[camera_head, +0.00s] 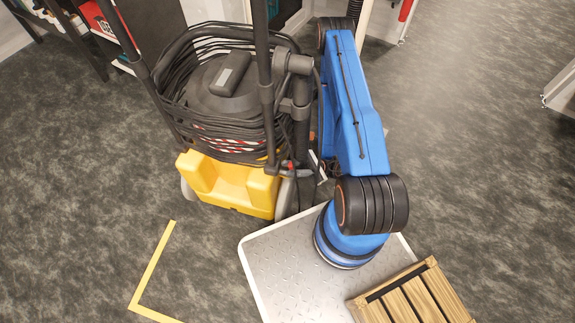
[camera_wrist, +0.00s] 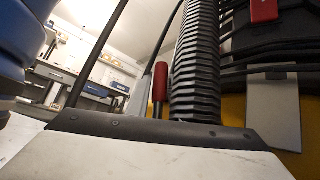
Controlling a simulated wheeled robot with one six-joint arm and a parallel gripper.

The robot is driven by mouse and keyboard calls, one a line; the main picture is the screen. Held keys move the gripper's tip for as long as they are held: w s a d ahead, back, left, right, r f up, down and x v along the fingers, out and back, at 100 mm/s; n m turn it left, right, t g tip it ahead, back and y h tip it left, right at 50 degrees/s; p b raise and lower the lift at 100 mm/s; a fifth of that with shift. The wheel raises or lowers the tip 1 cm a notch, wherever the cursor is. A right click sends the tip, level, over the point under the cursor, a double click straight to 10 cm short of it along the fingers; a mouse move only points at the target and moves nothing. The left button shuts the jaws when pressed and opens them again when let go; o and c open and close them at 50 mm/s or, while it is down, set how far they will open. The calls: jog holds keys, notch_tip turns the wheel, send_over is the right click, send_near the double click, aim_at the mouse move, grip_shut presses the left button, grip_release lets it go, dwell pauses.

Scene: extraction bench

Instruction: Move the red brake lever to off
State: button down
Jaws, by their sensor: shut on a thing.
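The red brake lever (camera_wrist: 161,82) stands upright in the wrist view, a red grip on a thin stem beside a ribbed black hose. Its lower end is hidden behind the dark edge of my gripper (camera_wrist: 150,128). A small red part, which looks like the same lever, shows in the head view (camera_head: 291,166) low on the right side of the yellow and black machine (camera_head: 228,190). My gripper is shut at the lever, but its fingertips and the exact contact are hidden. In the head view my blue arm reaches down to the machine's right side.
Black cable coils (camera_head: 175,105) and upright poles (camera_head: 264,70) crowd the machine. The ribbed hose (camera_wrist: 195,65) stands close right of the lever. Yellow floor tape (camera_head: 150,270) marks open floor at the left.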

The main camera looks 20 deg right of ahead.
dwell(0.3)
jog(key=c, duration=1.8)
grip_release()
jog(key=shift+c, duration=0.2)
jog(key=shift+d+f, duration=0.1)
jog(key=shift+d, duration=0.05)
jog(key=v, duration=1.7)
jog(key=shift+f, duration=0.15)
